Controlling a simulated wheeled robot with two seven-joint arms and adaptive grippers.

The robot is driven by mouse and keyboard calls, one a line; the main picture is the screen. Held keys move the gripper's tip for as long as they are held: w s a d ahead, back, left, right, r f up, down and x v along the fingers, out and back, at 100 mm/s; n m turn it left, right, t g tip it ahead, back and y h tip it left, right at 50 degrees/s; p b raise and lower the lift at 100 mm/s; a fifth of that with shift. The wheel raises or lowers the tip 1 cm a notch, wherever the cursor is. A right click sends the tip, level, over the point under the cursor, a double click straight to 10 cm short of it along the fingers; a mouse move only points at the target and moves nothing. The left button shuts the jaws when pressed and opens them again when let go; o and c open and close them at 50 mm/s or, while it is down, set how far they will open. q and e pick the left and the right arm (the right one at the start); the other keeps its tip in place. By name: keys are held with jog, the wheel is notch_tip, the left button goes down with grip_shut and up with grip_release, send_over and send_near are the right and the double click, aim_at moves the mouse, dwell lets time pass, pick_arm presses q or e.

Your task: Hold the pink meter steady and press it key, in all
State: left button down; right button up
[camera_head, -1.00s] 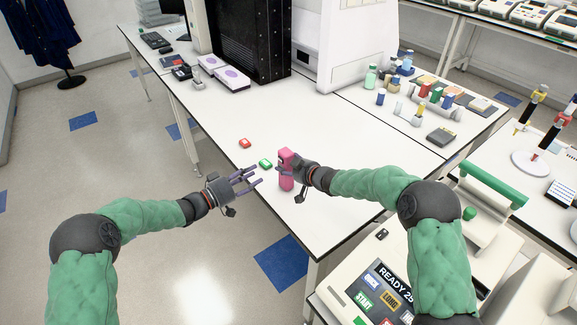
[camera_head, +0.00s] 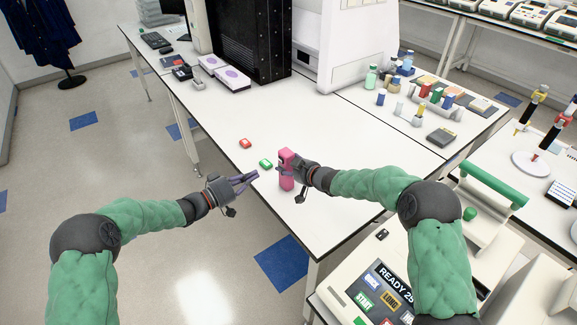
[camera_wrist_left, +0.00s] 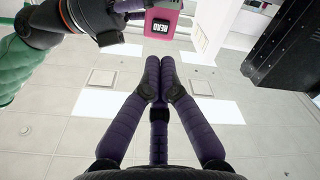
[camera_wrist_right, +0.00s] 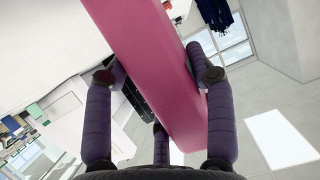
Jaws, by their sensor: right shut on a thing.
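The pink meter (camera_head: 287,172) stands upright near the left edge of the white table. My right gripper (camera_head: 291,171) is shut on it from the right; in the right wrist view the pink body (camera_wrist_right: 150,60) lies between the fingers. The left wrist view shows those fingertips (camera_wrist_left: 160,70) side by side.
A green block (camera_head: 265,163) and a red block (camera_head: 245,143) lie on the white table (camera_head: 345,215) beyond my left gripper. A cycler panel reading "READY" (camera_head: 380,290) is at the front right. Bottles and tubes (camera_head: 405,95) stand further back.

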aim_at(281, 160)
pick_arm(q)
jog(key=shift+f, duration=0.1)
dwell(0.6)
jog(key=s+a+f+m+g+y, duration=0.1)
jog(key=s+f+g+y, duration=0.15)
jog(key=f+y, duration=0.4)
jog(key=s+a+f+m+g+y, duration=0.1)
jog(key=s+f+g+y, duration=0.2)
jog(key=f, duration=0.6)
jog(key=w+a+r+m+t+y, duration=0.2)
jog(key=w+a+r+t+y, duration=0.1)
jog(key=r+t+y, duration=0.15)
jog(key=d+r+m+t+h, duration=0.1)
jog(key=d+r+t, duration=0.1)
jog(key=r, duration=0.3)
jog(key=w+d+r+m+t, duration=0.1)
jog(key=d+r+t, duration=0.1)
jog(key=r+t, duration=0.2)
notch_tip(281, 160, up, 2)
jog(key=shift+w+d+r+h, duration=0.1)
jog(key=shift+w+d+h, duration=0.05)
jog(key=shift+d+h, duration=0.2)
jog(key=w+d, duration=0.5)
jog(key=d, duration=0.1)
jog(key=shift+w+d, duration=0.2)
jog(key=shift+d, duration=0.2)
